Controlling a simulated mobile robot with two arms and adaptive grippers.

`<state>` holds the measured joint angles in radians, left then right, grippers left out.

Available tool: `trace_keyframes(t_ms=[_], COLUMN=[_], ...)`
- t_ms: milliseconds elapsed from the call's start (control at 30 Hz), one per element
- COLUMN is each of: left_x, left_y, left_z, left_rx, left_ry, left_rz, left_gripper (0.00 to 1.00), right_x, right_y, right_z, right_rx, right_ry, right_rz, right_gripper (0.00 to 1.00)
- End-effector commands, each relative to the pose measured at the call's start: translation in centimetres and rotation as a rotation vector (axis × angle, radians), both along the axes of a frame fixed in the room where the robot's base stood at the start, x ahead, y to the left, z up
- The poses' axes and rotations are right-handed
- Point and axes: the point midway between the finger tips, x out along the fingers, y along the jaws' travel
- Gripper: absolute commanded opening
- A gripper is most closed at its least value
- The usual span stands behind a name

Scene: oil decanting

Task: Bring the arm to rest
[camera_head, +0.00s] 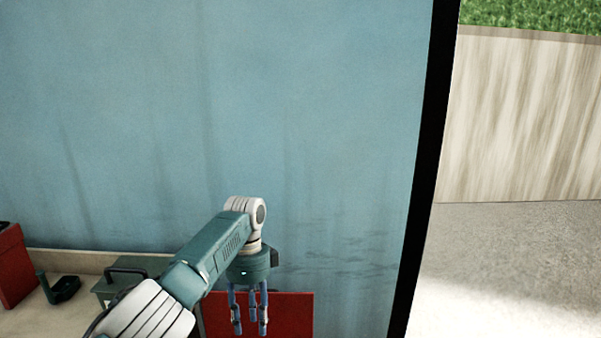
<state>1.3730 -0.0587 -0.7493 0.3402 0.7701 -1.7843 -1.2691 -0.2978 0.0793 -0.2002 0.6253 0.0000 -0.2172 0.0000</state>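My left arm comes in from the lower left. Its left gripper (250,318) points down in front of a red panel or box at the bottom of the view. Its blue fingers hang apart with a gap between them, and nothing shows between them. My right gripper is not in view.
A red object (14,265) stands at the far left on a pale worktop (35,319). A small dark green tool (62,288) and a grey-green case with a handle (125,275) are beside it. The red box (290,312) is behind my gripper. A blue wall (200,120) rises behind; open floor (510,270) lies right.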

Motion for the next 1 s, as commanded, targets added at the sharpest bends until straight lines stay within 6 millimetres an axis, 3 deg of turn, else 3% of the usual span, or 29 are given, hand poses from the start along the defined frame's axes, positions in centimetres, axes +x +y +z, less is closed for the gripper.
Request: trace_keyframes(t_ms=[367, 467, 667, 833, 1000], left_x=[-3.8, -6.0, -12.9, -19.5, -25.8], left_y=[-4.0, -5.4, -7.3, -5.8, -1.8], left_z=[-9.4, -12.8, -19.4, -22.1, -22.0], left_rx=[-0.033, -0.057, -0.128, -0.169, -0.173], left_ry=[-0.006, -0.016, -0.062, -0.114, -0.183], left_rz=[0.056, 0.106, 0.324, 0.597, 0.891], left_gripper=[0.38, 0.38, 0.38, 0.38, 0.38], right_x=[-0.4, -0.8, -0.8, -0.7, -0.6], right_y=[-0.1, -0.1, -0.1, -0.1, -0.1], right_z=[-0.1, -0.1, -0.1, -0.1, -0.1], right_rx=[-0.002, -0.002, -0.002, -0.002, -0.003], right_ry=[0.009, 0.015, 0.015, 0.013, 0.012], right_rz=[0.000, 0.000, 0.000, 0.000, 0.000], right_gripper=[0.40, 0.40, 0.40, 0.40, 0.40])
